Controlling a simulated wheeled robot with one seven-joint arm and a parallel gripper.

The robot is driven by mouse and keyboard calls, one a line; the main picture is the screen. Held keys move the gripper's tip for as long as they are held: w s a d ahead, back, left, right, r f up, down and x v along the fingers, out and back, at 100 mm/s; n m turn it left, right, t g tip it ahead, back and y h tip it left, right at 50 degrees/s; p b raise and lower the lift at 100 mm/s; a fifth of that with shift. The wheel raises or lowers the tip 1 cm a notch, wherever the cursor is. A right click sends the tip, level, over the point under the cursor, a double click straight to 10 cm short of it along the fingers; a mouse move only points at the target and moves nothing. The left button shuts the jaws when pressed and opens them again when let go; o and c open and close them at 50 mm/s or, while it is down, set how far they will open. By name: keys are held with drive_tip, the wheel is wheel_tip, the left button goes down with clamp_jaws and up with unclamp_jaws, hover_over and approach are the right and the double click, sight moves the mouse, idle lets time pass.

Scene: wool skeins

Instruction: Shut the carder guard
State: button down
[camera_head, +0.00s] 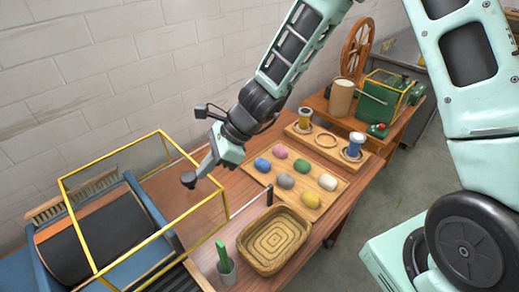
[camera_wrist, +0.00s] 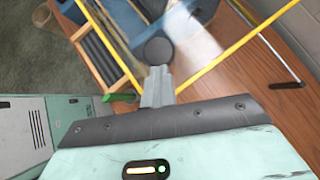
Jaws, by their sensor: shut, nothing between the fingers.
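The carder (camera_head: 92,238) stands at the left, with a blue body and a dark drum. Its guard (camera_head: 110,155) is a clear cover with yellow edge bars, and it stands raised over the carder at a tilt. In the wrist view, yellow guard bars (camera_wrist: 230,50) run to both sides of my fingers. My gripper (camera_head: 189,179) is shut and empty, near the guard's right part in the head view.
A woven basket (camera_head: 270,240), a cup with a green thing (camera_head: 224,262) and a tray of coloured wool balls (camera_head: 290,185) sit right of the carder. Further back are a spool rack (camera_head: 325,142), a spinning wheel (camera_head: 357,48) and a green machine (camera_head: 380,100). A brick wall runs behind.

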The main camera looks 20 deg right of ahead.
drive_tip(key=s+a+b, duration=0.1)
drive_tip(key=a, duration=0.2)
drive_tip(key=s+a+b, duration=0.1)
drive_tip(key=s+a, duration=0.1)
drive_tip(key=a, duration=0.2)
drive_tip(key=s+a+b, duration=0.1)
drive_tip(key=a, duration=0.3)
drive_tip(key=shift+s+a+f, duration=0.15)
drive_tip(key=shift+s, duration=0.2)
drive_tip(key=shift+s+a+b, duration=0.3)
drive_tip(key=shift+a+b, duration=0.05)
drive_tip(key=shift+a, duration=0.3)
drive_tip(key=shift+s, duration=0.1)
drive_tip(key=shift+r, duration=0.2)
